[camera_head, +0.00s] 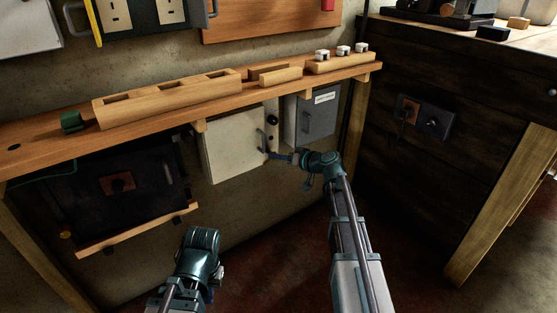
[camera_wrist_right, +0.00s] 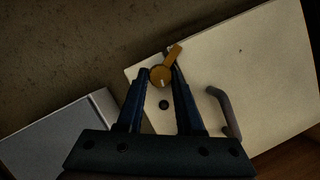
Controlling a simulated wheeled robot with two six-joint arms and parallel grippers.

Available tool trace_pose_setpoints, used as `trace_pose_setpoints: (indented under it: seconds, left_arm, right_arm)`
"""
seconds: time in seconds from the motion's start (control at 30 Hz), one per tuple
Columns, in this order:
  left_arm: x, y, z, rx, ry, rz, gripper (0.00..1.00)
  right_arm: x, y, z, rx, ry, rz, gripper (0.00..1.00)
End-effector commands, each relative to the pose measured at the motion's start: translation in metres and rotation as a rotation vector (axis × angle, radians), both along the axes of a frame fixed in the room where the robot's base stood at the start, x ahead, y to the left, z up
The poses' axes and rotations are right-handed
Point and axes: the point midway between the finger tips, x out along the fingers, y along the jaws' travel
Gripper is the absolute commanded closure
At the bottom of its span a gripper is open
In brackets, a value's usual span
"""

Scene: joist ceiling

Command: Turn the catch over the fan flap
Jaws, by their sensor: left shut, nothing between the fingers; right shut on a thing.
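The catch (camera_wrist_right: 160,76) is a round orange-brown knob with a short arm and a pale mark, seen in the right wrist view. Its arm points up and right, near the cream panel's edge. My right gripper (camera_wrist_right: 160,74) is shut on the catch, with a blue finger at either side. In the head view my right gripper (camera_head: 282,157) is at the lower right corner of the cream flap (camera_head: 232,148), and the catch is hidden there. The flap has a grey handle (camera_wrist_right: 222,108). My left gripper (camera_head: 197,250) is shut, low and apart from the flap; its fingertips are hard to see.
A grey box (camera_head: 316,116) with an unreadable label hangs right of the flap. A wooden shelf (camera_head: 165,122) with blocks runs above both. A dark panel (camera_head: 115,190) is at left and a dark wooden bench (camera_head: 450,165) at right. The floor between is clear.

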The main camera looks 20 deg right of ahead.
Motion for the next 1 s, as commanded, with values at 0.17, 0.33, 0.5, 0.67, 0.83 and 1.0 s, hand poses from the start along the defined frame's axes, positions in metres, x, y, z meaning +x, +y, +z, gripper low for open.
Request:
trace_pose_setpoints:
  seconds: [0.17, 0.33, 0.5, 0.67, 0.83, 1.0]
  left_arm:
    - [0.0, 0.0, -0.012, 0.0, -0.001, 0.0, 1.0]
    - [0.0, 0.0, -0.021, 0.0, -0.001, 0.0, 1.0]
    - [0.0, 0.0, -0.028, 0.0, -0.001, 0.0, 1.0]
    - [0.0, 0.0, -0.033, 0.0, -0.001, 0.0, 1.0]
    - [0.0, 0.0, -0.036, 0.0, -0.001, 0.0, 1.0]
    - [0.0, 0.0, -0.037, 0.0, -0.001, 0.0, 1.0]
  right_arm:
    - [0.001, -0.002, -0.005, 0.151, 0.058, 0.003, 1.0]
    - [0.001, -0.003, -0.006, 0.28, 0.106, 0.002, 1.0]
    - [0.0, -0.003, -0.006, 0.386, 0.145, 0.004, 1.0]
    - [0.0, -0.003, -0.006, 0.459, 0.172, 0.003, 1.0]
    - [0.0, -0.003, -0.005, 0.505, 0.19, 0.003, 1.0]
    - [0.0, -0.003, -0.005, 0.528, 0.197, 0.003, 1.0]
